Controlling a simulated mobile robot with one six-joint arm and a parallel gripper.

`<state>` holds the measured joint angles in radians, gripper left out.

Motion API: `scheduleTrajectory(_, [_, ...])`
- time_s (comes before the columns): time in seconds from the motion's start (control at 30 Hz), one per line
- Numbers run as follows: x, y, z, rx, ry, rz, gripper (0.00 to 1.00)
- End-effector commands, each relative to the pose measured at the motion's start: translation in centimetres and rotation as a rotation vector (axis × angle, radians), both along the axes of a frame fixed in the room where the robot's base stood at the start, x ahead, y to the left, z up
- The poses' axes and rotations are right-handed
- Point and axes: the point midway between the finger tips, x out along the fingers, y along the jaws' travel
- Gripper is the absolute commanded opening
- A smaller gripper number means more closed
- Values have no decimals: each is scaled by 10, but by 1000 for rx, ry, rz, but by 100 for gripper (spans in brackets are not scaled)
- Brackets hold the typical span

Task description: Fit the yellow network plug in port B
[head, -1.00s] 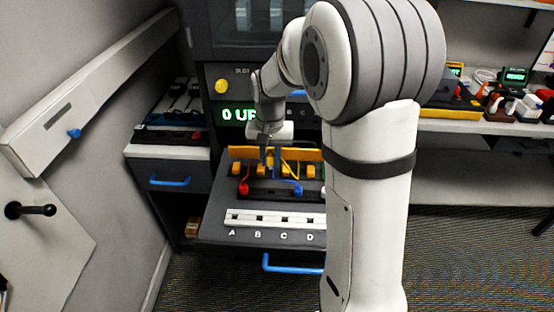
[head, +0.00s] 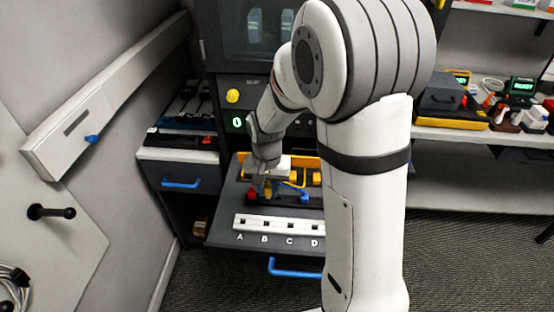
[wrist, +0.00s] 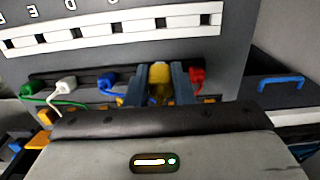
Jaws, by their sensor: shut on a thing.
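My gripper (wrist: 160,88) is shut on the yellow plug (wrist: 160,74), one blue-grey finger on each side of it. The plug is at the dark plug rack (wrist: 90,82), between the blue plug (wrist: 112,80) and the red plug (wrist: 197,76); I cannot tell whether it is clear of the rack. In the head view my gripper (head: 266,184) is low over the rack, largely covering the yellow plug. The white port strip (head: 278,224) lies in front, with port B (head: 266,223) second from the left, empty. Port B also shows in the wrist view (wrist: 160,22).
A green plug (wrist: 28,89) and a white plug (wrist: 65,84) share the rack, with cables trailing behind. A yellow block row (head: 306,163) stands behind it. The grey shelf between rack and strip is clear. A blue handle (head: 294,268) is at the front.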

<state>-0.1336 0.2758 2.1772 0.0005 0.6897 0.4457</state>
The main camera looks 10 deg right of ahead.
Motion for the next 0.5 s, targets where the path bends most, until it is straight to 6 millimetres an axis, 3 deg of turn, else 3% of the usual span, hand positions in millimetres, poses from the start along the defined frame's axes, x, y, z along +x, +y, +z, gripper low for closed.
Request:
scheduleTrajectory(0.1, [-22,10,-7,-1,3,2,0])
scheduleTrajectory(0.2, [-31,14,-14,-1,1,1,0])
scheduleTrajectory(0.5, [-32,14,-33,0,-1,-1,0])
